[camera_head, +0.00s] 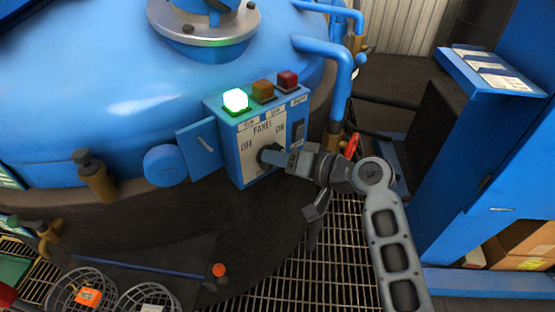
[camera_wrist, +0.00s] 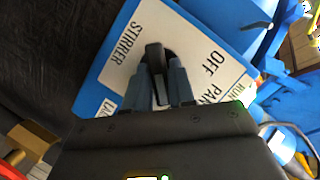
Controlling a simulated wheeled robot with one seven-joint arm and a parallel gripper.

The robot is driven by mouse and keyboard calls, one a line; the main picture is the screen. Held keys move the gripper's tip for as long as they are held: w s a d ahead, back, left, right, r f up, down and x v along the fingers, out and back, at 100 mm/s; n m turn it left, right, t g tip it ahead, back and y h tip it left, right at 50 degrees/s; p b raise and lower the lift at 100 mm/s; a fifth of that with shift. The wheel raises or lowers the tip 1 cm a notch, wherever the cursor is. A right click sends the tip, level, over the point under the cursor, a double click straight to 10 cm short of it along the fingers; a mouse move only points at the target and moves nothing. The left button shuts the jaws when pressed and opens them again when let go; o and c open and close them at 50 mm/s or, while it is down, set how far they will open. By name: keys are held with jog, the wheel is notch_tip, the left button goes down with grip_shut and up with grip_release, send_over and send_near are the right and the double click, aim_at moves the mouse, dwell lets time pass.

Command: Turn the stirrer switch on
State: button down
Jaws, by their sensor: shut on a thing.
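The stirrer switch is a dark rotary knob (camera_wrist: 154,56) on the white face of a blue control panel (camera_head: 250,160). The panel face (camera_wrist: 120,72) reads "STIRRER" and "OFF" in the wrist view; "OFF" and "ON" show in the head view, left and right above the knob. My gripper (camera_head: 275,157) reaches the knob from the right in the head view. In the wrist view its two fingers (camera_wrist: 160,88) are closed on both sides of the knob's bar. The fingers hide part of the knob, and I cannot tell which label it points to.
A green lamp (camera_head: 236,100) on the panel top is lit; orange (camera_head: 263,91) and red (camera_head: 287,80) lamps beside it look unlit. A small blue door (camera_head: 198,146) stands open at the panel's left. Blue pipes (camera_head: 343,80) rise close by on the right, before a blue cabinet (camera_head: 485,160).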

jog(key=shift+d+f, duration=0.1)
jog(key=shift+f, duration=0.05)
jog(key=c, duration=1)
grip_release()
jog(key=shift+c, duration=0.2)
jog(key=v, duration=0.7)
jog(key=shift+s+d+b, duration=0.15)
jog(key=shift+d+b, duration=0.15)
jog(key=shift+d, duration=0.05)
jog(key=s+d+f+m+t+h, duration=0.1)
jog(key=s+d+f+m+h, duration=0.15)
jog(key=s+d+f, duration=0.35)
jog(key=s+d+f+m+t+h, duration=0.1)
jog(key=s+d+f+t+h, duration=0.15)
jog(key=s, duration=0.55)
jog(key=s+d+f+m+t+h, duration=0.1)
jog(key=s+d+f+m+h, duration=0.15)
jog(key=s+f, duration=0.4)
jog(key=s+d+r+n+t+h, duration=0.1)
jog(key=s+d+r+h, duration=0.15)
jog(key=s, duration=0.35)
jog(key=s+d+r+h, duration=0.1)
jog(key=s+d, duration=0.2)
jog(key=s, duration=0.3)
jog(key=s+d+r+n+t+h, duration=0.1)
jog(key=s+r+n+t, duration=0.1)
jog(key=s+r, duration=0.9)
jog(key=shift+d+r+h, duration=0.4)
jog(key=shift+r, duration=0.35)
